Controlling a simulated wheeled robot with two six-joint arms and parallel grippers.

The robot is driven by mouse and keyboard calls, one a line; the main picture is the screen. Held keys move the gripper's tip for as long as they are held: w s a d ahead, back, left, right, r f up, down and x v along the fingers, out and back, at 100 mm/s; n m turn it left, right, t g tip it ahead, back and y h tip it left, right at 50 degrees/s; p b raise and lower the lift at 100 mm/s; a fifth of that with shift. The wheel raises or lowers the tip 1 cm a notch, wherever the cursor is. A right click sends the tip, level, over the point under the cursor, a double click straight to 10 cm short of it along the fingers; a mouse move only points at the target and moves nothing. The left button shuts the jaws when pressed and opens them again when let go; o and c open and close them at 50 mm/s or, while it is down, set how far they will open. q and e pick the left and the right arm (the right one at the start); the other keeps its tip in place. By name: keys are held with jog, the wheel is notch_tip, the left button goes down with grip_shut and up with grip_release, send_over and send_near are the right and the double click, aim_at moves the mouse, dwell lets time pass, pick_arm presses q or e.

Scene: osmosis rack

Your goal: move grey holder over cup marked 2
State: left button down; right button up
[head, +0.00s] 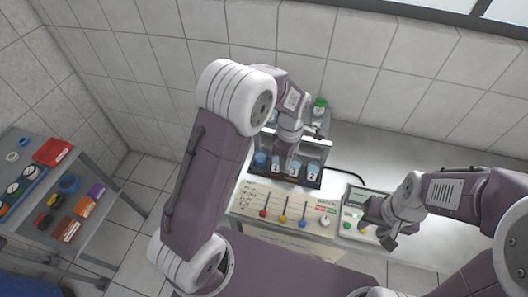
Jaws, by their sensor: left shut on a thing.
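My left gripper (283,158) reaches down into the dark rack (308,184), above the row of cups. It is shut on the grey holder, which is too small and too covered by the gripper to make out clearly. The cup marked 2 (312,173) stands at the right end of the row, to the right of the gripper. Cups marked 3 (294,171) and 4 (276,170) stand to its left, close below the gripper. My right gripper (378,226) is open and empty over the small device at the right.
A white panel (246,202) with red, yellow and blue knobs lies before the rack. A device with a display (366,198) and buttons stands right. A green-capped bottle (319,105) stands behind. A cart (105,182) with coloured bins is at left. Bare counter lies right of the rack.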

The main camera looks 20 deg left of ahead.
pick_arm(q)
jog(key=d+p, duration=0.1)
jog(key=d, duration=0.9)
jog(key=shift+w+r+p, duration=0.25)
jog(key=shift+w+p, duration=0.15)
jog(key=c, duration=1.2)
grip_release()
notch_tip(320, 180, up, 9)
jog(key=b, duration=0.1)
jog(key=shift+d+b, duration=0.2)
jog(key=shift+b, duration=0.15)
jog(key=shift+s+f, duration=0.1)
